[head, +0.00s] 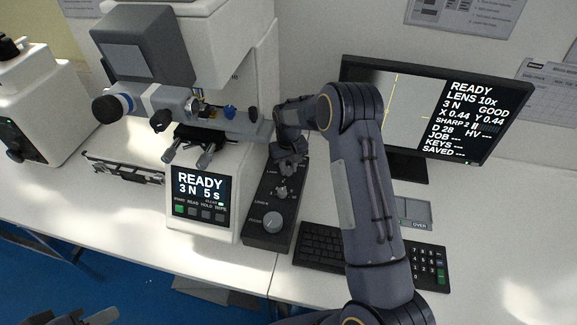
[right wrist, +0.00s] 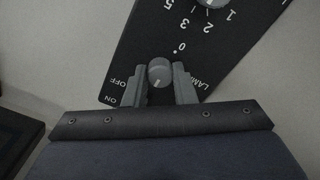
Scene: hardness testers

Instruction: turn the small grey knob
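The small grey knob (right wrist: 160,72) sits at the end of a black control panel (right wrist: 150,35), beside the labels LAMP, OFF and ON. A pale mark on its face points toward my wrist. My right gripper (right wrist: 160,88) has one finger on each side of the knob, with no clear gap, so it looks shut on it. In the head view, my right gripper (head: 290,150) reaches down over the far end of the panel (head: 262,238) and hides the knob. Part of my left gripper (head: 95,316) shows at the bottom left edge; its opening is unclear.
A middle selector knob (head: 283,191) and a large round knob (head: 272,222) sit nearer on the panel. The hardness tester (head: 245,100) stands close on the left. A keyboard (head: 320,246) lies to the right, and a monitor (head: 425,110) stands behind.

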